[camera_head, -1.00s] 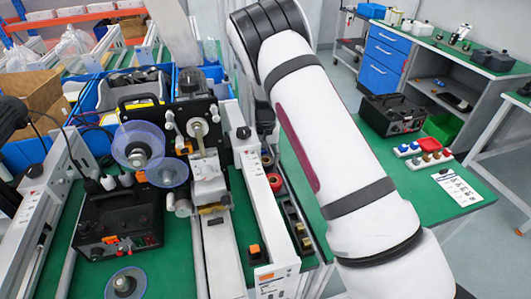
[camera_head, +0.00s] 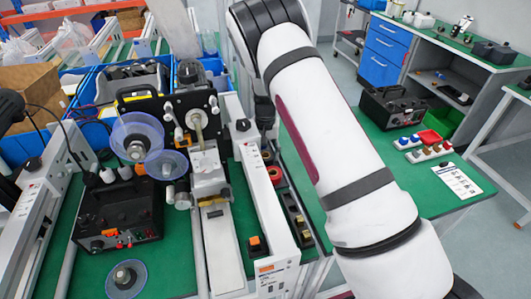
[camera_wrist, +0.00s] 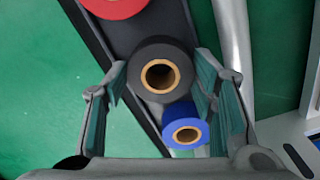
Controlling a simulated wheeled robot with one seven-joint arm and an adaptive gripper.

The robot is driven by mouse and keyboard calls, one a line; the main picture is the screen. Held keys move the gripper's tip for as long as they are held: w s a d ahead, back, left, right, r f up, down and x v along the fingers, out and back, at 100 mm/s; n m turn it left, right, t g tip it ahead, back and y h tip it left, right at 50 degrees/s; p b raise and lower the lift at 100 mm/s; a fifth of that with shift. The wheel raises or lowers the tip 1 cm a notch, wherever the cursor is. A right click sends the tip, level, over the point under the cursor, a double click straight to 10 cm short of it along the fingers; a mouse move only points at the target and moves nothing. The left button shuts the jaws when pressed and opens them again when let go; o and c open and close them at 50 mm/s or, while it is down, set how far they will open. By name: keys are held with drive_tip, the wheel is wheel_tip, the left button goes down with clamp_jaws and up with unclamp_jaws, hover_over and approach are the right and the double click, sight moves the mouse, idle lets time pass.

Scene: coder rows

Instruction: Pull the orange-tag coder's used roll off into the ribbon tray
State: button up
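The coder (camera_head: 190,112) stands at the left centre of the head view, with clear bluish reel discs (camera_head: 137,132) on its front and small orange parts beside them. I cannot tell which roll on it is the used one. In the wrist view, my gripper (camera_wrist: 162,82) is open, its fingers on either side of a black roll (camera_wrist: 150,52) with a tan core, with visible gaps. A blue roll (camera_wrist: 186,128) is just below it and a red roll (camera_wrist: 115,5) above, along a dark strip-like tray (camera_wrist: 95,38). In the head view my arm hides the gripper.
A narrow rack with coloured pieces (camera_head: 291,206) runs beside the white conveyor rail (camera_head: 268,215). A black control box (camera_head: 118,215) and a loose clear disc (camera_head: 126,277) are at left. Blue bins (camera_head: 90,98) stand behind. A right-hand green table (camera_head: 440,200) has some clear room.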

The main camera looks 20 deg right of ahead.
drive_tip(key=shift+o, duration=1.2)
wheel_tip(320, 180, up, 8)
drive_tip(key=shift+f, duration=0.2)
